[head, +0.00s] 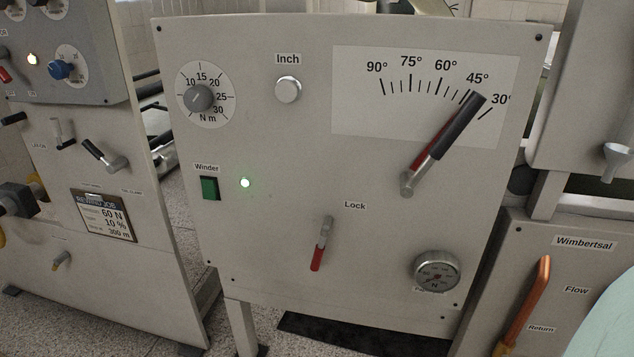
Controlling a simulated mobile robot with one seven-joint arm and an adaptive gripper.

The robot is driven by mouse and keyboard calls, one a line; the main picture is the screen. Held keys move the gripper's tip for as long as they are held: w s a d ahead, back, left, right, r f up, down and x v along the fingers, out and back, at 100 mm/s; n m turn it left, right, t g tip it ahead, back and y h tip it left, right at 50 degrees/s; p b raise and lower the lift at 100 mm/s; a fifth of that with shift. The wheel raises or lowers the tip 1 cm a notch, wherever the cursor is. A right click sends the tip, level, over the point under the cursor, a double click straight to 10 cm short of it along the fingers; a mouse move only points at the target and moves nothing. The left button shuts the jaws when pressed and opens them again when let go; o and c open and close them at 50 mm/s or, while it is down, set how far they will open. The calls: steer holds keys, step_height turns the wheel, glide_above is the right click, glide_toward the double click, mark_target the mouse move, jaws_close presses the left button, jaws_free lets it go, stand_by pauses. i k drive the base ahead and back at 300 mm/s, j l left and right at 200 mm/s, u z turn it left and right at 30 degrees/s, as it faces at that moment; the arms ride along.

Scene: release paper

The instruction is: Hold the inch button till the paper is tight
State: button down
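The inch button (288,90) is a round, pale metal push button under the label "Inch" on the upper part of a grey panel (300,180). Nothing touches it. I cannot tell a paper web for certain in this view. A round gauge marked N (436,271) sits at the panel's lower right; its needle is too small to read surely. My gripper is not in view.
A long dark-handled lever (443,144) stands out from the panel near the 30°–45° marks. A red-tipped Lock lever (321,244) hangs down. A torque dial (198,97) is left of the button. Neighbouring machines flank the panel, with an orange handle (528,305) at right.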

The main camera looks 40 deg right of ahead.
mark_target(287, 90)
steer(key=z, duration=1.3)
